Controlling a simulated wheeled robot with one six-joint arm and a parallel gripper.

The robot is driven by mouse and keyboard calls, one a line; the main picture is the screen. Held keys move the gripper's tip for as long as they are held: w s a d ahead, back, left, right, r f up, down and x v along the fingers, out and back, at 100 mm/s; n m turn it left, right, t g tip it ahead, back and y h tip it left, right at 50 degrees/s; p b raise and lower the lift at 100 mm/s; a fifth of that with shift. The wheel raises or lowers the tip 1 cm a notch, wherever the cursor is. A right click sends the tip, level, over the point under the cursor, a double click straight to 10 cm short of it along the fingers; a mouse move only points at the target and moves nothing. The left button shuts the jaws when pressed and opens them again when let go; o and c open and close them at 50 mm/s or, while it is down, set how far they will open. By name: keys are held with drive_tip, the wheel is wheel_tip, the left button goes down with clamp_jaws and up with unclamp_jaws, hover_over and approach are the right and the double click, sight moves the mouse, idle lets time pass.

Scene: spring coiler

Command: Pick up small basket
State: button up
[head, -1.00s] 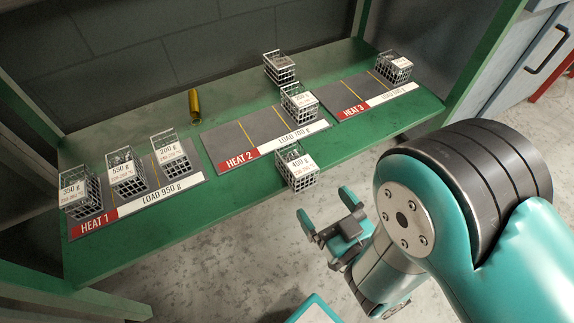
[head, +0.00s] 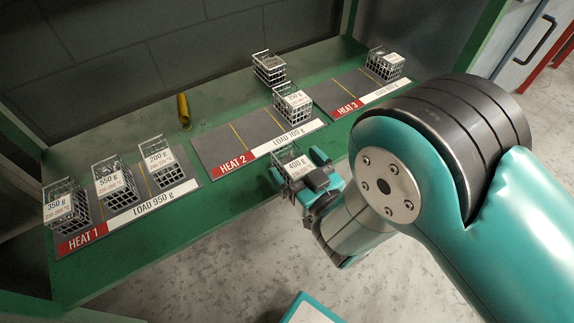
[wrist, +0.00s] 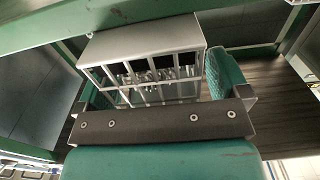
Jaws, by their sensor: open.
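A small wire basket (head: 294,164) with a white 400 g tag stands at the front edge of the green shelf, below the Heat 2 mat. My gripper (head: 300,176) is open at this basket, with one finger on either side. The wrist view shows the basket (wrist: 147,58) between the two teal finger pads of my gripper (wrist: 158,84). Whether the pads touch it is not clear. The lower part of the basket is partly hidden by my gripper in the head view.
Baskets tagged 350 g (head: 66,204), 550 g (head: 115,180) and 200 g (head: 158,160) stand on the Heat 1 mat (head: 190,170). A basket (head: 292,103) stands on Heat 2, another (head: 385,64) on Heat 3.

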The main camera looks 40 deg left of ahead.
sight(298, 165)
drive_tip(key=c, duration=1.3)
drive_tip(key=shift+o, duration=0.2)
drive_tip(key=shift+r, duration=0.1)
wheel_tip(298, 165, up, 20)
drive_tip(key=p, duration=1.3)
